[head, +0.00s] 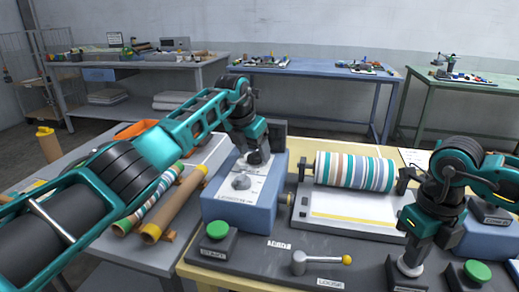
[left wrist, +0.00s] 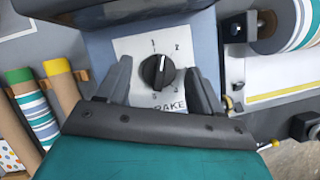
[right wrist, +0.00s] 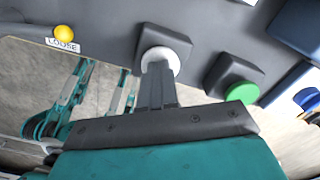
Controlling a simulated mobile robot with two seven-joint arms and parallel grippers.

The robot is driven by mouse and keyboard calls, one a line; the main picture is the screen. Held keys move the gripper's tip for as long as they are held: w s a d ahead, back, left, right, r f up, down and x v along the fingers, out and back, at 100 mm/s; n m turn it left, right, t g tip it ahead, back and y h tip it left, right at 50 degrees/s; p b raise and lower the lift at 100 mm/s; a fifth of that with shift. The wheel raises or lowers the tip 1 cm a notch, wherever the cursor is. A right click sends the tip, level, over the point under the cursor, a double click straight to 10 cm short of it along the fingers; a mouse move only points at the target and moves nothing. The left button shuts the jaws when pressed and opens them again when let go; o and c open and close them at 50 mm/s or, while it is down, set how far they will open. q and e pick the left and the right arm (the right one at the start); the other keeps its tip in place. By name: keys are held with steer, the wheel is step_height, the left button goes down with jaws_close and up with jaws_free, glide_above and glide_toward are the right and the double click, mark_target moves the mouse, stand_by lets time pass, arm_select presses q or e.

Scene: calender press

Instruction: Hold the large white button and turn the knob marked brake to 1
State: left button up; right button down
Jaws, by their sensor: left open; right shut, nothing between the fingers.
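The brake knob (left wrist: 158,71) is black with a white pointer line that points roughly upward, near the marks 1 and 2; the exact mark is hard to tell. It sits on a white panel (left wrist: 128,46) lettered BRAKE. My left gripper (left wrist: 158,78) is open, with one finger on each side of the knob; it also shows in the head view (head: 258,157), where it hides the brake knob. The large white button (right wrist: 178,49) is round, on a dark base. My right gripper (right wrist: 158,68) is shut, its fingertips over the button and seemingly touching it; it also shows in the head view (head: 412,262).
Green buttons stand at left (head: 217,230) and right (head: 477,270). A yellow-tipped lever (head: 320,262) marked LOOSE is at the front. A striped roller (head: 354,171) lies behind.

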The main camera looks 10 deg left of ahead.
arm_select(q)
steer(key=shift+c, duration=0.5)
arm_select(e)
steer(key=shift+s+f, duration=0.15)
steer(key=shift+f, duration=0.1)
arm_select(q)
steer(key=c, duration=0.9)
steer(key=shift+d+n+y, duration=0.1)
steer(key=shift+n+y, duration=0.7)
steer(key=shift+n, duration=1.4)
steer(key=o, duration=1)
steer(key=v, duration=1.2)
steer(key=shift+s, duration=0.25)
